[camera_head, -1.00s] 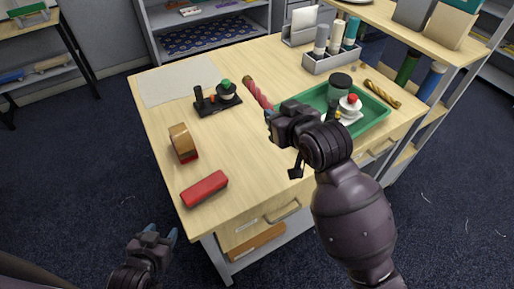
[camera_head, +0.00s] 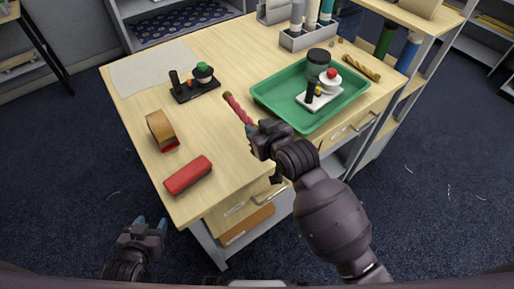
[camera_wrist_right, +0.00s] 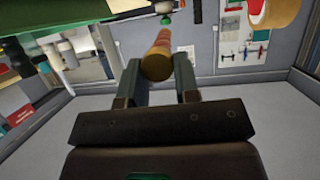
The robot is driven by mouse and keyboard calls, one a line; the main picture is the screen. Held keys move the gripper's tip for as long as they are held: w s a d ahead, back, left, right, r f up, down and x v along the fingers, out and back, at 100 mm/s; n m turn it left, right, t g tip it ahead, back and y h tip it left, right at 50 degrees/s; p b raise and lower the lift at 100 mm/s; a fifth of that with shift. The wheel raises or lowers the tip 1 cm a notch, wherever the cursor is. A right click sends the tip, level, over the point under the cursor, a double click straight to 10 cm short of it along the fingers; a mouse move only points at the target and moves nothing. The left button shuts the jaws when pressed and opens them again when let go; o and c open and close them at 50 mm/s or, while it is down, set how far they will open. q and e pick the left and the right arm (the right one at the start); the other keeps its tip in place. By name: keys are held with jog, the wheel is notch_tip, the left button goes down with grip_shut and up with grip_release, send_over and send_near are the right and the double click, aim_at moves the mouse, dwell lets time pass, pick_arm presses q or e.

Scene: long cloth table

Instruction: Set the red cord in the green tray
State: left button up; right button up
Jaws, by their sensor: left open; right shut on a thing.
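The red cord (camera_head: 238,107) is a twisted red length with a tan end, left of the green tray (camera_head: 268,107) in the head view. My right gripper (camera_head: 254,131) is shut on its near end, at the tray's near left corner. In the right wrist view the cord's yellowish end (camera_wrist_right: 158,57) sits between the two fingers. I cannot tell how far the cord is above the table. The tray holds a dark-lidded jar (camera_head: 317,62) and a white piece with a red knob (camera_head: 328,82). My left gripper (camera_head: 151,222) is open and empty, off the table's near left edge.
A red block (camera_head: 188,175), a tan-and-red roll (camera_head: 161,130) and a black stand with a green knob (camera_head: 195,84) are on the table's left. A holder with bottles (camera_head: 308,39) stands at the back.

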jog(key=shift+f, duration=3.85)
jog(key=shift+f, duration=0.15)
jog(key=o, duration=0.9)
jog(key=shift+o, duration=0.2)
jog(key=shift+f+b, duration=0.2)
jog(key=shift+b, duration=0.25)
jog(key=v, duration=1.1)
jog(key=shift+w+r+p, duration=0.2)
jog(key=shift+p, duration=0.2)
jog(key=shift+d, duration=0.1)
jog(key=s+d+f+m+h, duration=0.1)
jog(key=s+d+f+h, duration=0.1)
jog(key=s+d+f, duration=0.2)
jog(key=s+d+f+m+h, duration=0.2)
jog(key=s+d+f+h, duration=0.1)
jog(key=d, duration=0.7)
jog(key=s+d+f+m+h, duration=0.2)
jog(key=s+d+f, duration=0.2)
jog(key=d, duration=0.4)
jog(key=shift+s+f, duration=0.35)
jog(key=shift+f, duration=0.1)
